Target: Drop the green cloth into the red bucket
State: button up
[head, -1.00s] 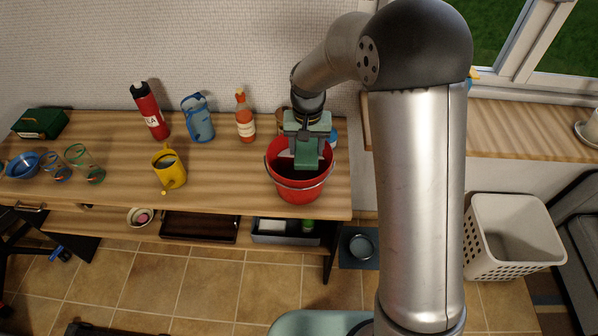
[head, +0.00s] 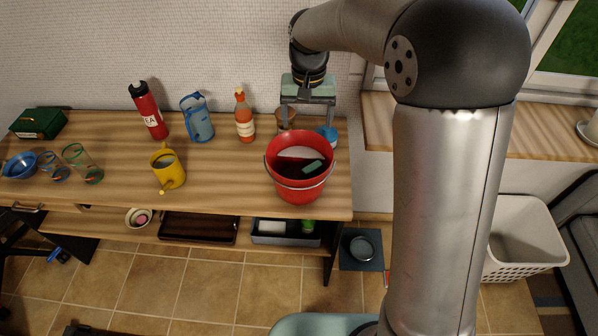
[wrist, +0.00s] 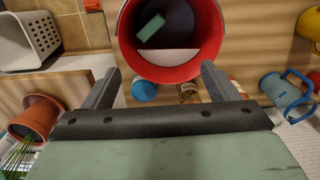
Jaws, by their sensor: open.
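The red bucket (head: 300,182) stands on the right end of the wooden table in the head view. It also shows at the top of the wrist view (wrist: 178,72). The green cloth (head: 313,167) lies inside the bucket, as a small green block shape; the wrist view shows it too (wrist: 151,27), against the dark inside. A white surface lies next to it in the bucket. My gripper (head: 308,127) is above and behind the bucket, apart from it. Its fingers are spread, with nothing between them, in the wrist view (wrist: 160,85).
A yellow watering can (head: 169,168), an orange bottle (head: 244,118), a blue jug (head: 197,118) and a red bottle (head: 148,112) stand left of the bucket. A blue-lidded jar (head: 327,135) is close behind it. A white basket (head: 524,240) stands on the floor at right.

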notch_tip(320, 180, up, 8)
jog(key=shift+f, duration=0.1)
dwell(0.4)
jog(key=s+d+f, duration=0.3)
jog(key=s+d, duration=0.2)
jog(key=s, duration=0.3)
jog(key=s+d+f, duration=0.3)
jog(key=s+d, duration=0.2)
jog(key=s, duration=0.4)
jog(key=s+d+f, duration=0.3)
jog(key=s+d, duration=0.2)
jog(key=s, duration=0.4)
jog(key=shift+s+t, duration=0.2)
jog(key=shift+t, duration=0.1)
jog(key=shift+a+f, duration=0.1)
